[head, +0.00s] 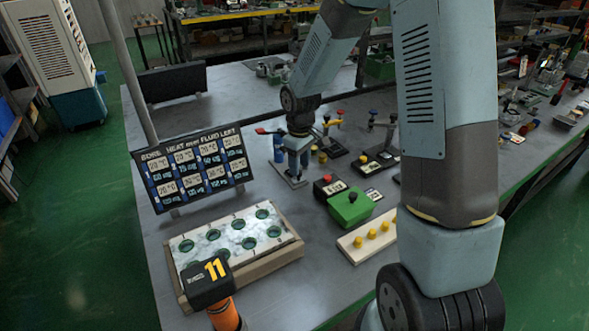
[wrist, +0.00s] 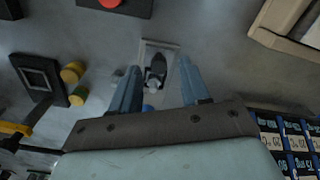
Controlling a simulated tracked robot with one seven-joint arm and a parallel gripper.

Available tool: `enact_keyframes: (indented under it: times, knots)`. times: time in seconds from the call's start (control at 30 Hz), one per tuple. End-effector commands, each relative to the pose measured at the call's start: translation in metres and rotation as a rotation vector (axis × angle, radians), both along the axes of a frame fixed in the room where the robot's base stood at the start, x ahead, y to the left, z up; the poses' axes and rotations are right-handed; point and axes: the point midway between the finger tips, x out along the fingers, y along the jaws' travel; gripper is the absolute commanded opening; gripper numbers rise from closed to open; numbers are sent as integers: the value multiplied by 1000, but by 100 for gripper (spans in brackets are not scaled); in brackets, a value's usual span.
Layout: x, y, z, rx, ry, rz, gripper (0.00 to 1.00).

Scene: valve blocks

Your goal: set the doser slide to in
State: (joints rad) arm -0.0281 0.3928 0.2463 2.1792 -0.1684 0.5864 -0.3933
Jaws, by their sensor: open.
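My gripper (head: 293,170) points down over a small pale plate (head: 296,183) on the grey bench. In the wrist view my gripper (wrist: 160,64) is open, with one blue finger on each side of the same plate (wrist: 173,49). A dark slider piece with a grey knob (wrist: 155,74) lies on the plate, between the fingers in the picture. It looks like the doser slide, though no label on it can be read. I cannot tell whether the fingers touch it. In the head view the gripper hides most of it.
A black box with a red button (head: 327,186) and a green box (head: 350,207) stand right of the plate. A tray with round holes (head: 283,256) lies in front. A label board (head: 195,170) stands left. Valves with levers (head: 333,146) and a blue cylinder (head: 278,152) are close behind.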

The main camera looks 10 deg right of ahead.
Motion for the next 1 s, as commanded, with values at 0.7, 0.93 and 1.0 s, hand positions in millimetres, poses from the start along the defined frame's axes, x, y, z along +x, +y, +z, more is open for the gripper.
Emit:
enact_keyframes:
  times: [0.7, 0.93, 1.0]
  knots:
    - [0, 0, -21, 0, 0, 0, 32]
    - [0, 0, -21, 0, 0, 1, 10]
    - [0, 1, -21, -1, 1, 1, 3]
